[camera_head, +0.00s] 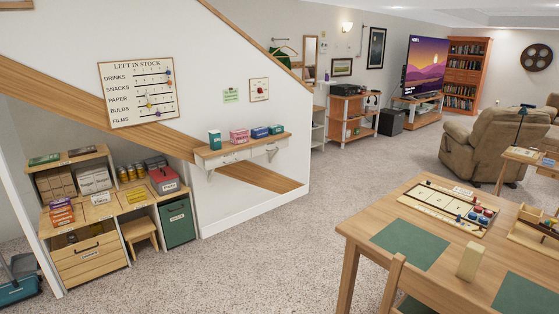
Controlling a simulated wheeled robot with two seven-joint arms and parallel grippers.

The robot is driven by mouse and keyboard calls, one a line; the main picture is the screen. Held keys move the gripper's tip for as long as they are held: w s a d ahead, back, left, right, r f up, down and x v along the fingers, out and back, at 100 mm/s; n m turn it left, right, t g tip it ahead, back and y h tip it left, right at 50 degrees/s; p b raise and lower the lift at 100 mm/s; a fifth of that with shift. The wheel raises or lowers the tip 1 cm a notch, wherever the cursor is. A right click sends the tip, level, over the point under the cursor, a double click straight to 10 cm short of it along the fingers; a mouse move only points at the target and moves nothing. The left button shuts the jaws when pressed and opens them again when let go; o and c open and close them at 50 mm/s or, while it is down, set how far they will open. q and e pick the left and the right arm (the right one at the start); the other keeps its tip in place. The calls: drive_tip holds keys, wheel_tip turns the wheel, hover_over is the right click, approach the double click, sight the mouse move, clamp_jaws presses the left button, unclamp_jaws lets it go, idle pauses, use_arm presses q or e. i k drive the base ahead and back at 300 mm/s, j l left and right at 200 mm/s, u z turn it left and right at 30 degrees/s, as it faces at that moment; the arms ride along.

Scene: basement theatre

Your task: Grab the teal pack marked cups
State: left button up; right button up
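A small wall shelf (245,147) is fixed to the white wall under the sloping wooden stair trim. The print on these packs is too small to read, so I cannot tell which is marked cups. Neither of my grippers shows in the view.
A wooden storage unit (88,256) with boxes, tins and a green bin (178,222) stands left of the shelf. A wooden table (428,273) with green mats and a board game fills the lower right. Carpet (255,260) between them is clear.

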sight(277, 129)
drive_tip(key=i, duration=3.1)
drive_tip(key=i+u, duration=0.1)
drive_tip(key=i, duration=0.4)
drive_tip(key=i+l+u, duration=0.15)
drive_tip(key=i, duration=0.35)
drive_tip(key=i+l+u, duration=0.1)
drive_tip(key=i, duration=0.4)
drive_tip(key=i+l+u, duration=0.4)
drive_tip(key=i, duration=0.15)
drive_tip(key=i+l+u, duration=0.4)
drive_tip(key=i+j, duration=0.05)
drive_tip(key=i, duration=0.05)
